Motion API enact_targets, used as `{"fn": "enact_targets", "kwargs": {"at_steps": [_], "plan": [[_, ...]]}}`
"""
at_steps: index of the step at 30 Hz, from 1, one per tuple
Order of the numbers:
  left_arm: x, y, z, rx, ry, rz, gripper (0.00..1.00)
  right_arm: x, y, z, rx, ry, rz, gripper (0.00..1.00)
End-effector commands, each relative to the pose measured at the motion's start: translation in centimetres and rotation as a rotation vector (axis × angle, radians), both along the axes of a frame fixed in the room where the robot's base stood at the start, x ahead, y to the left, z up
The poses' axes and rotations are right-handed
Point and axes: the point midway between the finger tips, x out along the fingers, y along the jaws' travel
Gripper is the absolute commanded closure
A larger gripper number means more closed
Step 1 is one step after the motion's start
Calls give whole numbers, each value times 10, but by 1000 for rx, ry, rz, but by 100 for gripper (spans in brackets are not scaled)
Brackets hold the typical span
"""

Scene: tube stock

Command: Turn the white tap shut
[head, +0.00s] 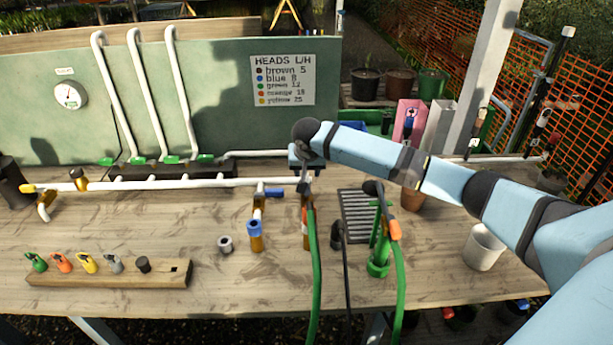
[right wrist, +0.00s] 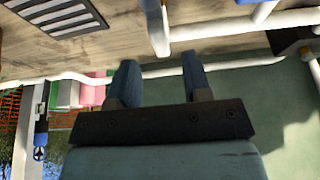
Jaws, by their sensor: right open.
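A white pipe (head: 150,183) runs along the back of the wooden bench, with short branches coming off it. My right gripper (head: 305,172) is over the right part of this pipe and hides what is under it. In the right wrist view my gripper (right wrist: 158,72) is open and empty. The white pipe (right wrist: 230,66) shows beyond and between its fingers, with a white branch (right wrist: 156,28) just past the fingertips. I cannot make out a handle on this branch as the white tap. A blue-handled tap (head: 255,228) hangs to the left. My left gripper is not in view.
Green hose (head: 313,265), black hose (head: 346,262) and a green stand (head: 378,255) stand in front and to the right. A wooden block (head: 110,275) holds coloured fittings at front left. A white cup (head: 484,248) is at right. A green board (head: 215,85) rises behind.

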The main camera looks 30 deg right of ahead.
Motion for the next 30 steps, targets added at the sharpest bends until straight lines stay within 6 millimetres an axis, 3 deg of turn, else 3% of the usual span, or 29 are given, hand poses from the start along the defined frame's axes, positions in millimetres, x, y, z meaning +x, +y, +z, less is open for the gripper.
{"fn": "enact_targets", "kwargs": {"at_steps": [7,19,25,30], "plan": [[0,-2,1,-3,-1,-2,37,11,-7,-31,1,-1,-1,55],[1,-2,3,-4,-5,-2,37,13,-8,-38,1,-2,1,55],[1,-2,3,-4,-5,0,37,13,-8,-38,1,-2,1,100],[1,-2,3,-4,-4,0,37,13,-8,-38,0,-1,0,100]]}}
